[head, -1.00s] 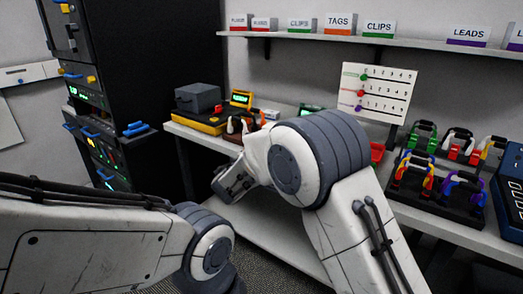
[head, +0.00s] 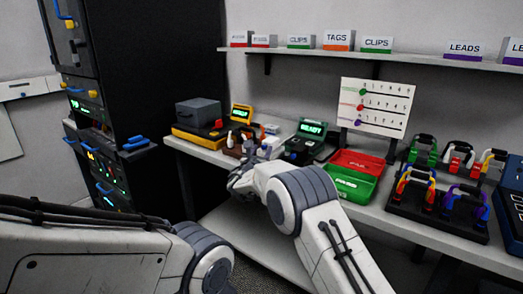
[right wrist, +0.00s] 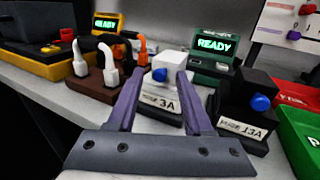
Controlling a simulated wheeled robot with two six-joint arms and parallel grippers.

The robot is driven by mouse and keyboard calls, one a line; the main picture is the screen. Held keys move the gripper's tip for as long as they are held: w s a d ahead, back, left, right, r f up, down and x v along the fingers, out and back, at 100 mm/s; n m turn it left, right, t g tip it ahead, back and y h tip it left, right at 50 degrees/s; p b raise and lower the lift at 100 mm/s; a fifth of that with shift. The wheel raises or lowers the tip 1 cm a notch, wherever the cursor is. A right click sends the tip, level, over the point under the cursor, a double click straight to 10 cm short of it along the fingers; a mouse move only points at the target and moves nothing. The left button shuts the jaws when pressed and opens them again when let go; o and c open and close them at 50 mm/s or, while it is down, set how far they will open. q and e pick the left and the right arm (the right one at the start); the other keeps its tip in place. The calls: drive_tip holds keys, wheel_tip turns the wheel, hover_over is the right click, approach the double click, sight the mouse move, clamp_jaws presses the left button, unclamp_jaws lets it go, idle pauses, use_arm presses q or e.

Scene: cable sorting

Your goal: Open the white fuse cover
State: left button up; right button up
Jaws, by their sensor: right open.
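The white fuse cover (right wrist: 160,76) is a small white block with a blue knob on its front, above a label ending in 3A. It looks closed. In the head view it is a small white shape (head: 270,128) on the bench, partly hidden by my arm. My right gripper (right wrist: 161,86) is open and empty. In the right wrist view its two fingers point at the white cover, one to each side of it in the picture; I cannot tell whether they touch it. In the head view the gripper (head: 240,180) is at the bench's front edge. My left gripper is out of view.
A black fuse block (right wrist: 250,92) with a blue knob and 13A label stands close right. A brown block (right wrist: 100,85) with white and orange plugs stands left. Behind are a green READY tester (right wrist: 214,55) and a yellow one (right wrist: 106,24). Green and red trays (head: 350,186) lie right.

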drive_tip(key=shift+w, duration=0.2)
clamp_jaws()
idle(1.4)
